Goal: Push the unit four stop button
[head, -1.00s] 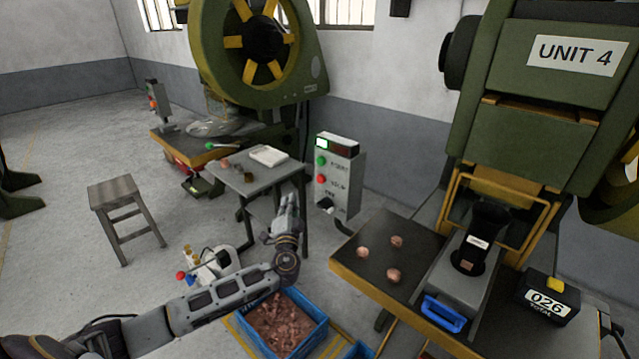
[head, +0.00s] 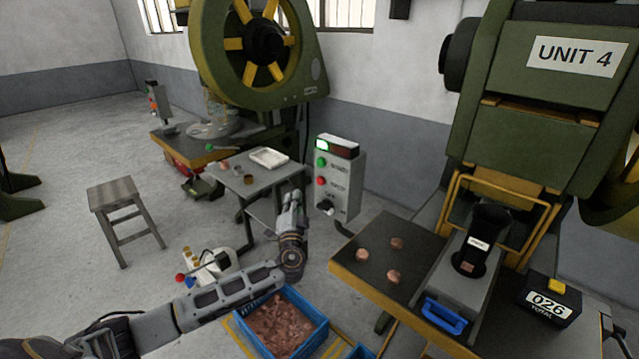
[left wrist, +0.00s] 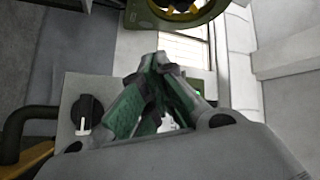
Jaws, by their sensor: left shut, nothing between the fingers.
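The grey control box (head: 344,190) beside the Unit 4 press (head: 530,110) carries a green button (head: 321,161), a red button (head: 321,181) below it and a black selector knob (head: 325,207) at the bottom. The button lettering is too blurred to read. My left gripper (head: 297,196) is shut and empty, pointing up, just left of the box and apart from the buttons in the head view. In the left wrist view the shut fingers (left wrist: 158,70) cover much of the box face, with the knob (left wrist: 86,115) at their left; the red button is hidden there. My right gripper is out of view.
A small grey table (head: 262,178) with parts stands behind my left gripper. A blue crate (head: 318,338) of copper pieces is below the arm. A wooden stool (head: 113,193) stands left.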

